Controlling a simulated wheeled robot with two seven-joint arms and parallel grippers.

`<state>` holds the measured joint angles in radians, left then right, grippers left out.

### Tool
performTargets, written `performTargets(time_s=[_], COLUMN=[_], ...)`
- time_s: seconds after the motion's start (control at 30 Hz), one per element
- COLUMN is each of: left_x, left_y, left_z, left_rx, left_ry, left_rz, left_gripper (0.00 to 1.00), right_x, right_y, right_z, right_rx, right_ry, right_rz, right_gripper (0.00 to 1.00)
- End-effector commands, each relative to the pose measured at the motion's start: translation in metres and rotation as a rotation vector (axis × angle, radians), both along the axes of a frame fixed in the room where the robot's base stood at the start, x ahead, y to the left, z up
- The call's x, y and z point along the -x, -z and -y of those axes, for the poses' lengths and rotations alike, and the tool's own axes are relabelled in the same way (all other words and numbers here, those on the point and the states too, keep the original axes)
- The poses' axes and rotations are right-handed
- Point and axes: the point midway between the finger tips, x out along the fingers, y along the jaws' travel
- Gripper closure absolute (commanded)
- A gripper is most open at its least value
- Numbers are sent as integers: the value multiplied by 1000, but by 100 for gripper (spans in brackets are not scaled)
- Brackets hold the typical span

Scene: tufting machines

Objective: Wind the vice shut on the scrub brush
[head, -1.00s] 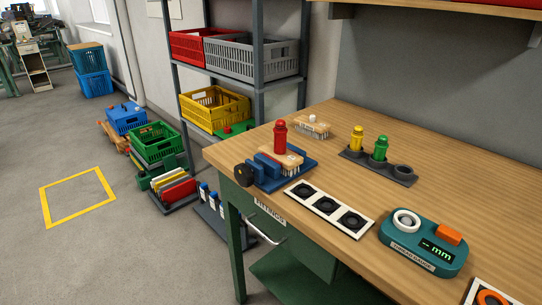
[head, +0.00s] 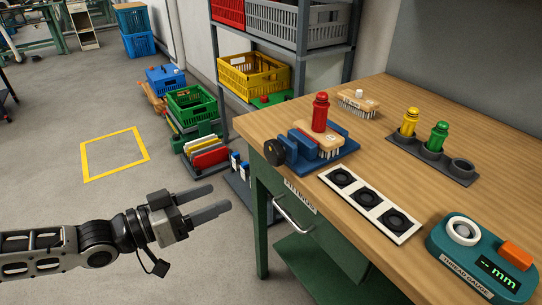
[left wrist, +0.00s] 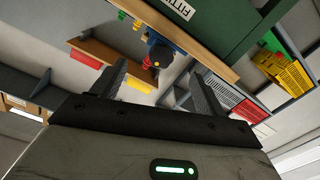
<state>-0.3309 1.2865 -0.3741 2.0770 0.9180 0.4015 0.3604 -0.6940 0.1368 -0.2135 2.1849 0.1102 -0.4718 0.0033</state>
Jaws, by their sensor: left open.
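The blue vice (head: 335,160) stands at the left corner of the wooden bench, with its black winding knob (head: 274,152) over the bench's left edge. The scrub brush (head: 322,140), a wooden block with pale bristles and a red handle (head: 320,112), sits upright in the vice beside the blue jaw plates. I cannot tell whether both jaws touch it. My left gripper (head: 222,198) is open and empty, left of the bench and apart from the knob. The knob also shows beyond the fingers in the left wrist view (left wrist: 164,54). My right gripper is out of view.
A second brush (head: 358,104), a holder with yellow and green handles (head: 432,150), a white three-socket plate (head: 370,204) and a thread gauge (head: 482,260) are on the bench. A drawer handle (head: 293,218) sticks out below.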

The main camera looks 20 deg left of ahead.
Motion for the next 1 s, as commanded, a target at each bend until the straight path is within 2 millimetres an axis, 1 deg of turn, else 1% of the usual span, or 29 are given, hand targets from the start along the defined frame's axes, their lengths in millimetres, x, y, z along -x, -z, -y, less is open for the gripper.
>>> performTargets(time_s=[0.03, 0.13, 0.23, 0.33, 0.5, 0.67, 0.87, 1.0], left_x=[-5, -11, -15, -20, -37, -55, -80, -101], left_y=[-9, -22, -27, -27, -27, -28, -29, -30], left_z=[-8, -17, -19, -15, -2, 12, 33, 50], left_rx=[3, 24, 35, 40, 41, 40, 39, 39], left_ry=[3, -1, -3, -5, -4, -4, -3, -1], left_rz=[10, 18, 24, 26, 31, 30, 29, 29], left_gripper=[27, 27, 27, 27, 27, 27, 27, 27], right_x=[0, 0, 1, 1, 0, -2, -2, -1], right_y=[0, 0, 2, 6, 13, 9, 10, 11], right_z=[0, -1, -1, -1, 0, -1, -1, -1], right_rx=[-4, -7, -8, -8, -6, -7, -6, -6], right_ry=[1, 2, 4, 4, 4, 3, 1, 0], right_rz=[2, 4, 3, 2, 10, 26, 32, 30], right_gripper=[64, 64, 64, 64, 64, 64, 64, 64])
